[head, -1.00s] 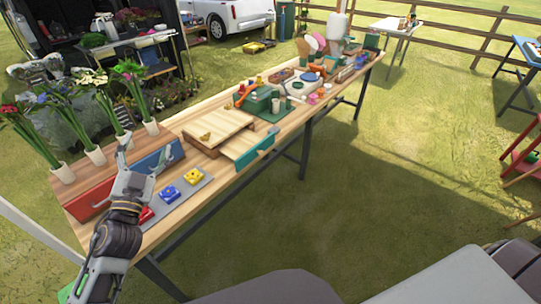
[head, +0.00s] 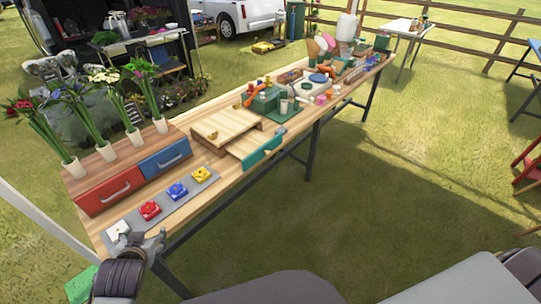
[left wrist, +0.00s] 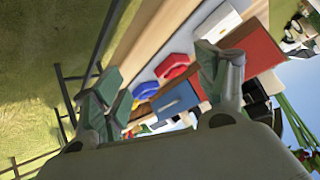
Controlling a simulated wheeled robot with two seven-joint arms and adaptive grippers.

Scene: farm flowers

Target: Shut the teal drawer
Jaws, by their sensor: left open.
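The teal drawer (head: 262,152) sticks out of the low wooden cabinet (head: 226,123) toward the table's front edge, in the middle of the head view. Its pale inside shows behind the teal front, so it stands open. My left gripper (head: 143,245) is open and empty at the near left corner of the table, well to the left of the drawer. In the left wrist view its two spread fingers (left wrist: 160,85) frame the table, with nothing between the pads. I cannot make out the teal drawer in that view. My right gripper is not in view.
A grey strip with white, red (head: 150,210), blue (head: 177,191) and yellow (head: 201,174) blocks lies between my left gripper and the drawer. Behind it are a red drawer (head: 108,191), a blue drawer (head: 165,160) and several flower vases. Tools crowd the table's far end.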

